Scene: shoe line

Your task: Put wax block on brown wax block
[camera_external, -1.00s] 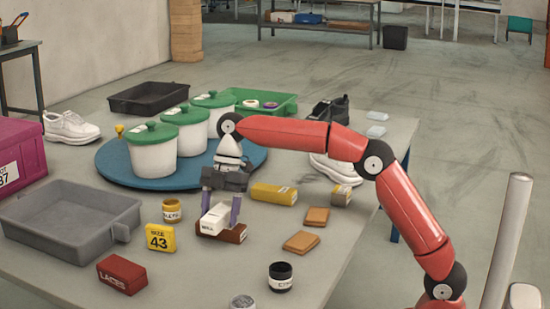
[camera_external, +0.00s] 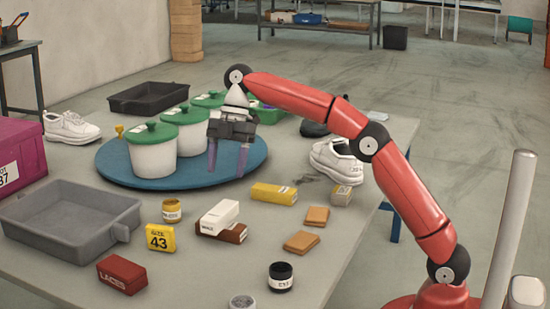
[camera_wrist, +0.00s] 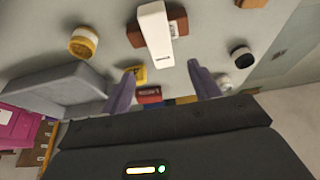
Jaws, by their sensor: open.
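The white wax block (camera_external: 219,215) rests on top of the brown wax block (camera_external: 235,234), lying at an angle across it. In the wrist view the white block (camera_wrist: 153,32) also lies across the brown block (camera_wrist: 177,27), with brown showing on both sides. My gripper (camera_external: 228,172) is open and empty, raised above and behind the blocks, apart from them. Its two fingers (camera_wrist: 162,92) show spread in the wrist view with nothing between them.
A yellow block (camera_external: 273,193), tan pads (camera_external: 301,242), a yellow size tag (camera_external: 160,238) and a jar (camera_external: 172,211) surround the blocks. The blue round tray (camera_external: 120,172) with green-lidded tubs (camera_external: 153,150) stands behind. A grey bin (camera_external: 60,225) is at left.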

